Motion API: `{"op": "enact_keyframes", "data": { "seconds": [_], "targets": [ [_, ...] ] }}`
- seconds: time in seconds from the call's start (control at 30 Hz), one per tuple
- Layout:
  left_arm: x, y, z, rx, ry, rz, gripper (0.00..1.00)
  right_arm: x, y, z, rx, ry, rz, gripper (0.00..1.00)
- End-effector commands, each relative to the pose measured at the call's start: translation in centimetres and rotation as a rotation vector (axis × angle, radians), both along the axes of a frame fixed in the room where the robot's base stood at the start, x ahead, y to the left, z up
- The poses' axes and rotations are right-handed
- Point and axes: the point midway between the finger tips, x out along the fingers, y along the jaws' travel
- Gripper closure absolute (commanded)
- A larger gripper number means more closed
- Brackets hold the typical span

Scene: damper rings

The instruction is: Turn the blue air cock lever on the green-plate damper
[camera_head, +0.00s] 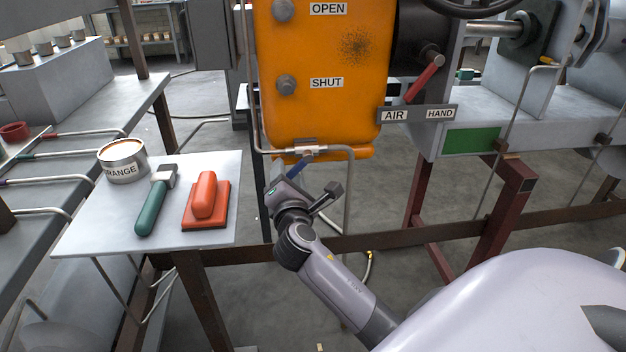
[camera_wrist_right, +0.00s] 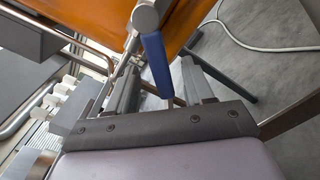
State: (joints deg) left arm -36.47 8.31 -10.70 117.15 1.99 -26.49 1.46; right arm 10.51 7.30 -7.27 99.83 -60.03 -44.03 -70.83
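The blue air cock lever (camera_head: 298,168) hangs from a valve on the grey pipe under the orange damper body (camera_head: 320,80). The green plate (camera_head: 470,141) is on the grey frame to its right. My right gripper (camera_head: 305,190) is just below the lever, pointing up at it. In the right wrist view the blue lever (camera_wrist_right: 155,65) lies between the two spread fingers (camera_wrist_right: 160,88), with visible gaps on both sides. The gripper looks open; whether a finger touches the lever cannot be told. My left gripper is not in view.
The grey pipe (camera_head: 348,190) bends down beside my right gripper. A red lever (camera_head: 425,78) is above the AIR/HAND sign (camera_head: 417,114). A side table (camera_head: 85,233) at left holds a tin (camera_head: 123,162), a green-handled tool (camera_head: 155,200) and a red block tool (camera_head: 206,202).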

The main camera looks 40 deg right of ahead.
Motion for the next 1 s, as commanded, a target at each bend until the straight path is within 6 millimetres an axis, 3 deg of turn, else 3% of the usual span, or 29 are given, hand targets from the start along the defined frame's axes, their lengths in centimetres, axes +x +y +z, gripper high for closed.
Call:
{"op": "enact_keyframes", "data": {
  "seconds": [1.0],
  "targets": [
    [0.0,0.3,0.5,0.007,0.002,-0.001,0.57,-1.7,1.2,-0.1,0.005,-0.001,0.002,0.49]
  ]
}}
